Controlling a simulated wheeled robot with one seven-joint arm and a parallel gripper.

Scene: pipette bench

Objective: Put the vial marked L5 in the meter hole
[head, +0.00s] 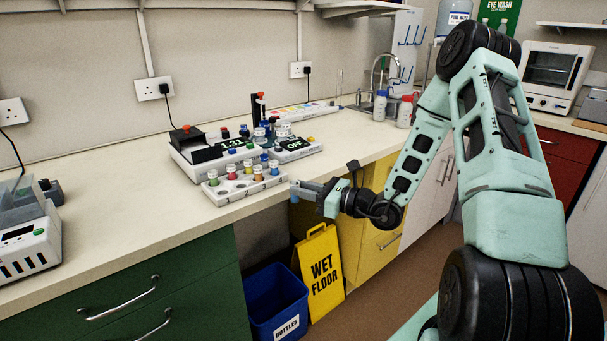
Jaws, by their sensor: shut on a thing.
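My gripper (296,189) reaches in from the right, level with the bench's front edge and just right of the vial rack. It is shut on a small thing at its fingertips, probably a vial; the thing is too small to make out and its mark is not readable. A white rack (216,196) near the bench edge holds several vials with coloured contents and caps. Behind it stands a white meter (184,158) with a lit display reading about 1.31 and a black raised part on its left. I cannot make out the meter hole or the mark L5.
A device with an OFF display (293,145) and several bottles stand close behind the rack. A white machine (33,243) sits at far left, with bare bench between. Below are a blue bin (276,300) and a yellow wet floor sign (321,270). A sink is behind.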

